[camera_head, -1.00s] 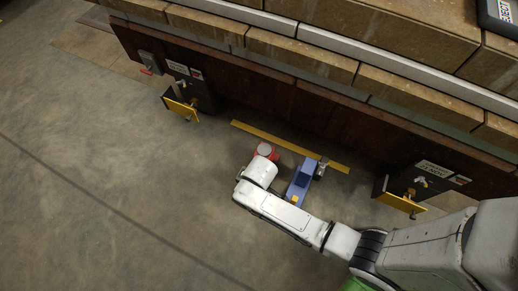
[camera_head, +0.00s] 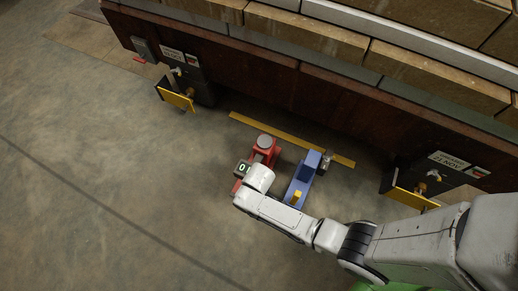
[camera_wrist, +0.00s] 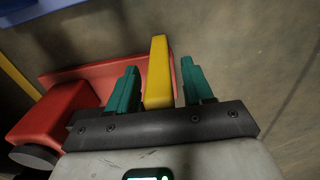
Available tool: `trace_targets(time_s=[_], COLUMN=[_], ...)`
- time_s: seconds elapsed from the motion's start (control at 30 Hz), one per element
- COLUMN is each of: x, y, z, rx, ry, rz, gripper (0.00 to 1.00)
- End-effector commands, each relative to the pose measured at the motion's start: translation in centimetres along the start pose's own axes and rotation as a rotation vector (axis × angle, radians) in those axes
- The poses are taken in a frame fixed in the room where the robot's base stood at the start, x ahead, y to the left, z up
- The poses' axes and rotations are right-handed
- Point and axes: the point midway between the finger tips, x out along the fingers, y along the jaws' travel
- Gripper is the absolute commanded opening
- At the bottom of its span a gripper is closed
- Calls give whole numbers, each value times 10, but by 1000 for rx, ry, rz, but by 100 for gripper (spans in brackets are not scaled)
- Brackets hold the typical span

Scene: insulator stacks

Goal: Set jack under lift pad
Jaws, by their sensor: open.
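A red jack (camera_head: 264,150) with a round grey top stands on the floor, partly hidden by my wrist. In the wrist view its red body (camera_wrist: 62,112) fills the left, with a long red base behind my fingers. A yellow bar (camera_wrist: 158,72) rises from the red base. My gripper (camera_wrist: 154,88) is open, its teal fingers on either side of the yellow bar with small gaps visible. In the head view the fingers are hidden; a dark box with a green display shows beside my wrist. No lift pad can be made out for certain.
A blue jack-like device (camera_head: 303,178) stands close right of the red jack. A yellow floor strip (camera_head: 290,138) runs along the brown wall, below stacked slabs. Black boxes with yellow plates (camera_head: 176,98) (camera_head: 413,197) flank it. Floor at left is clear.

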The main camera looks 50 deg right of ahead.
Motion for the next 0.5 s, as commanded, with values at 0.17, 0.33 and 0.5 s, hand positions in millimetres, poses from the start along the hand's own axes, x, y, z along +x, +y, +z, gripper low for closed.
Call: trace_targets(time_s=[0.17, 0.33, 0.5], x=[1, 1, 1], y=[0, 0, 0], z=[0, 0, 0], rx=[0, 0, 0], ry=[0, 0, 0], rz=[0, 0, 0], gripper=[51, 44, 28])
